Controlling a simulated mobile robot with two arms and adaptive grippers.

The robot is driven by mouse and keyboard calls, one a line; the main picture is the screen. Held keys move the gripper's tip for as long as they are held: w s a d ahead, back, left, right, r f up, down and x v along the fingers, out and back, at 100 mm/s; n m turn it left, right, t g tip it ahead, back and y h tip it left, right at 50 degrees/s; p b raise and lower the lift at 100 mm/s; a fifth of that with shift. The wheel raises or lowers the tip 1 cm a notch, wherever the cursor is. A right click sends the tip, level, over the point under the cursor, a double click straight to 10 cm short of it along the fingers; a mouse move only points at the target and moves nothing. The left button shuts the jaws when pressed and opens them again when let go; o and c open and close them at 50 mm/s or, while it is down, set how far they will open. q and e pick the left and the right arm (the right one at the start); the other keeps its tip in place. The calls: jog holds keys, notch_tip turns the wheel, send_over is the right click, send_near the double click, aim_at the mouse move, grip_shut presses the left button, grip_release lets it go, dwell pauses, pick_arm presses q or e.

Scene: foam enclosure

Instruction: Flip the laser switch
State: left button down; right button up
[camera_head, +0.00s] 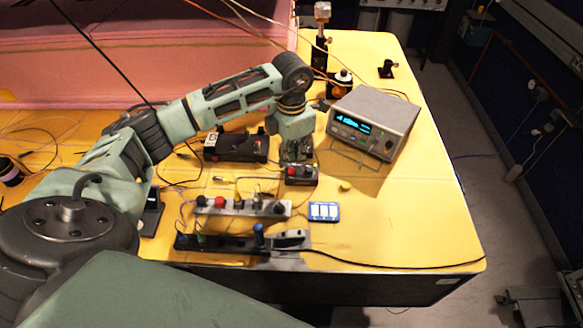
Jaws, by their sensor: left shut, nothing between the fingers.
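My left arm reaches in from the left over the yellow table (410,235). Its gripper (297,158) points down, shut and empty. It is right above the back of a small dark box (302,177) with a red button and hides part of it; I cannot tell whether they touch. A black box (236,148) with a red part stands just left of the gripper. No laser switch is clearly marked, and I cannot tell which control it is or how it is set. My right gripper is not in view.
A grey instrument (373,122) with a lit blue display stands right of the gripper. A strip with knobs (243,207), a black rail (240,241) and a blue-and-white block (324,211) lie in front. Loose cables cross the table. Its right front is mostly clear.

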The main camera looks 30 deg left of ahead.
aim_at(292, 168)
pick_arm(q)
jog(key=shift+r+p, duration=1.05)
jog(key=shift+r, duration=1.1)
jog(key=shift+f, duration=0.1)
